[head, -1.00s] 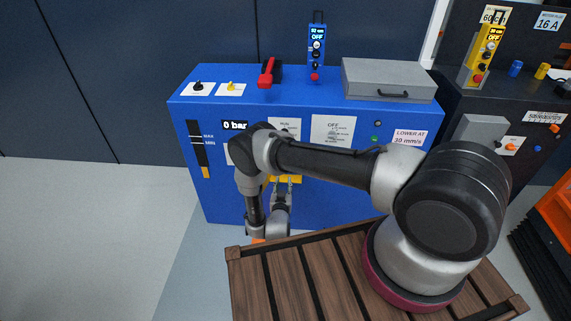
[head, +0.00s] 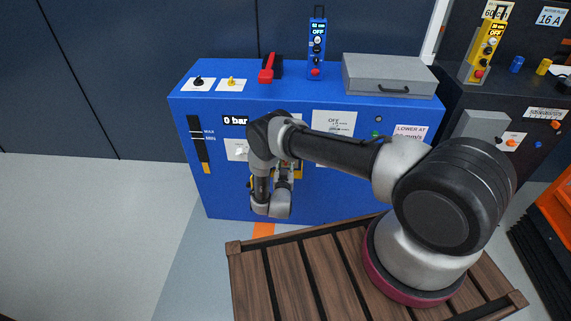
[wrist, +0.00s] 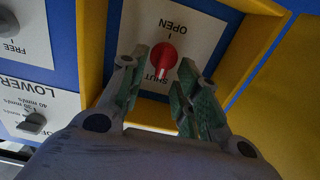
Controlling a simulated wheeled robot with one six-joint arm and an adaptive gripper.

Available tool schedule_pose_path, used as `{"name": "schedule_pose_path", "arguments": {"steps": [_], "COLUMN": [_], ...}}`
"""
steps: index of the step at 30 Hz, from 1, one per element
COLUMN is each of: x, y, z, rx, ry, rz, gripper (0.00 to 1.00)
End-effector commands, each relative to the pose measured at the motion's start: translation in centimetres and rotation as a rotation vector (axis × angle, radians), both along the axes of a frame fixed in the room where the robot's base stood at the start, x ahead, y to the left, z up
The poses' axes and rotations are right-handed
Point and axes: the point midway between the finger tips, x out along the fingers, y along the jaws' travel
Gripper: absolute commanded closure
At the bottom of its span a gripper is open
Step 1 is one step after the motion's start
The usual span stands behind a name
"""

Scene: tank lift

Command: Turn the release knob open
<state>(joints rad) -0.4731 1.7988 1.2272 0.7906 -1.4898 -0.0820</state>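The release knob (wrist: 164,55) is a red knob on a white plate marked OPEN and SHUT, inside a yellow frame. The lettering is upside down in the wrist view. Its pale pointer line is on the SHUT side. My gripper (wrist: 163,62) is open, one finger on each side of the knob, with gaps visible between fingers and knob. In the head view my arm's wrist hides the knob and most of the gripper in front of the blue cabinet (head: 225,195). Part of the yellow frame (head: 299,170) shows beside the wrist.
The yellow frame's raised walls (wrist: 255,55) stand close to the fingers. A LOWER dial (wrist: 33,122) and a FREE knob (wrist: 8,24) lie to the left in the wrist view. A red lever (head: 267,68) and a grey case (head: 390,76) are on the cabinet top. A slatted wooden platform (head: 290,280) lies below.

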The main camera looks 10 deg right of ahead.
Motion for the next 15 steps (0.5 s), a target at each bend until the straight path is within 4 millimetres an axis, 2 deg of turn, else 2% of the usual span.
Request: {"name": "schedule_pose_path", "arguments": {"steps": [1,6,15], "x": [-0.02,-0.03,-0.05], "y": [0.01,0.01,0.00], "z": [-0.01,-0.01,-0.02], "rx": [0.000,0.000,0.008], "ry": [0.000,0.000,-0.002], "rz": [0.000,0.000,0.000], "gripper": [0.68,0.99,1.00]}}
